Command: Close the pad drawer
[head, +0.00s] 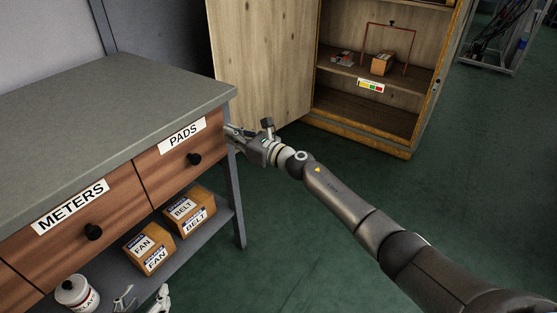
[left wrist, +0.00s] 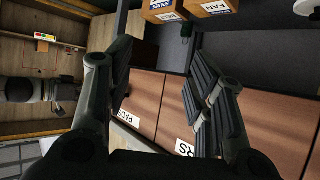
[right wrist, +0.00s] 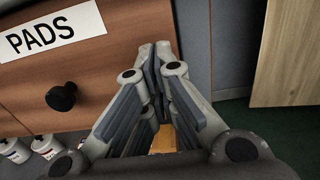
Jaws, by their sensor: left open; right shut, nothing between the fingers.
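The pad drawer (head: 175,168) has a wooden front, a PADS label and a dark round knob (head: 194,159). Its front looks about flush with the METERS drawer beside it. The drawer also shows in the right wrist view (right wrist: 110,75) and the left wrist view (left wrist: 142,96). My right gripper (head: 231,131) is shut and empty at the right end of the drawer front, by the bench leg; I cannot tell whether it touches. It fills the middle of the right wrist view (right wrist: 158,58). My left gripper (head: 143,299) is open and empty at the lower left, in front of the bench.
The METERS drawer (head: 75,215) is left of the pad drawer. FAN (head: 150,248) and BELT (head: 188,213) boxes and a white jar (head: 77,292) stand on the lower shelf. An open wooden cabinet (head: 405,140) stands behind my right arm. Green floor right of the bench is clear.

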